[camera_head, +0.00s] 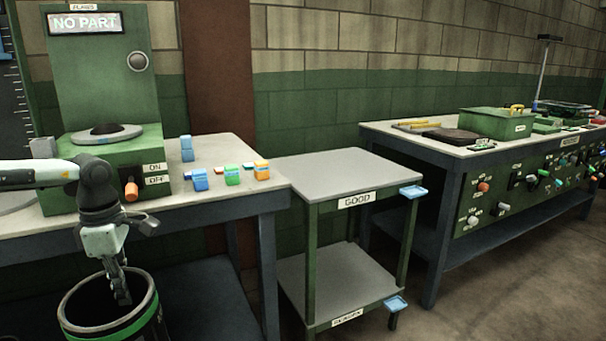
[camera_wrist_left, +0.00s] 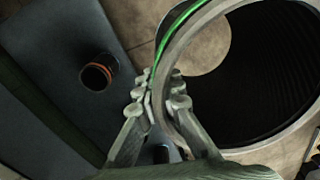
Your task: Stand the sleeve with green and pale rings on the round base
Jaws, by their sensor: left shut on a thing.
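The sleeve (camera_head: 144,318) is a wide black tube with a pale rim and a green ring, low at the left of the head view. My left gripper (camera_head: 121,290) comes down on it from above and is shut on its wall at the rim. In the left wrist view the fingers (camera_wrist_left: 163,98) meet the pale rim of the sleeve (camera_wrist_left: 240,153), with its dark ribbed inside to the right. The sleeve's lower end is cut off in the head view. The round base (camera_head: 84,138) is a grey disc with a dark middle on the green machine. My right gripper is not seen.
The machine (camera_head: 98,70) reads "NO PART" and has an orange ON/OFF switch (camera_head: 131,190). Several small coloured blocks lie on its bench (camera_head: 225,150). A cart (camera_head: 350,170) marked GOOD stands to the right. A dark cylinder (camera_wrist_left: 98,73) with an orange ring shows in the wrist view.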

